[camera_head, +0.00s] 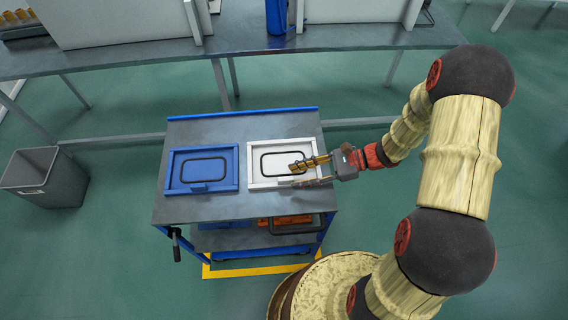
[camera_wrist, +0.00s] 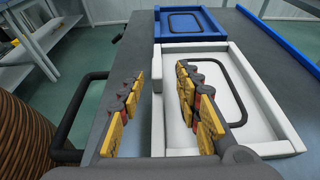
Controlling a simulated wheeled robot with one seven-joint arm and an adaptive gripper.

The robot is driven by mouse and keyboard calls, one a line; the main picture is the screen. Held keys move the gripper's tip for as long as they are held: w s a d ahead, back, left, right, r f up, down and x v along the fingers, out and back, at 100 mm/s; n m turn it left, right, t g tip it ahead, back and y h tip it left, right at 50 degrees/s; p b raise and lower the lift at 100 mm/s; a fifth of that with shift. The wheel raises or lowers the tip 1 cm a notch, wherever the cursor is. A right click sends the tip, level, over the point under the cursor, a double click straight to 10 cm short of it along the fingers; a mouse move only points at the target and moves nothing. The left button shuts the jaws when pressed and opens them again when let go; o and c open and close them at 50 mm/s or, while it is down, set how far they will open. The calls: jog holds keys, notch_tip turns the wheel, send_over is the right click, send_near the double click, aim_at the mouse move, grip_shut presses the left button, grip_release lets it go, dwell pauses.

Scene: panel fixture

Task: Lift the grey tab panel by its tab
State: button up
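The light grey-white panel (camera_head: 285,161) lies flat in a white frame (camera_head: 252,184) on the right side of the cart top, with a black rounded outline on it. It also shows in the wrist view (camera_wrist: 212,68). My gripper (camera_head: 303,173) is open at the panel's front right, with its fingers pointing left in the head view. In the wrist view the open gripper (camera_wrist: 160,100) has its two yellow-padded fingers either side of the white front edge, with a visible gap. The tab is not clearly visible; the fingers partly cover that edge.
A blue panel (camera_head: 203,167) in a blue frame lies to the left on the cart top (camera_head: 215,208). A black cart handle (camera_wrist: 75,125) is near the front edge in the wrist view. A grey bin (camera_head: 44,178) stands left on the floor. A long workbench (camera_head: 130,60) stands behind.

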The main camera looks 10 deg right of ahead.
aim_at(285, 180)
jog(key=x, duration=0.1)
jog(key=b+x, duration=0.1)
jog(key=x, duration=0.1)
jog(key=shift+s+a+f+b, duration=0.25)
jog(key=shift+a+f+b, duration=0.05)
jog(key=shift+f+b, duration=0.1)
jog(key=shift+a+f, duration=0.1)
jog(key=shift+a, duration=0.5)
jog(key=c, duration=0.8)
grip_shut()
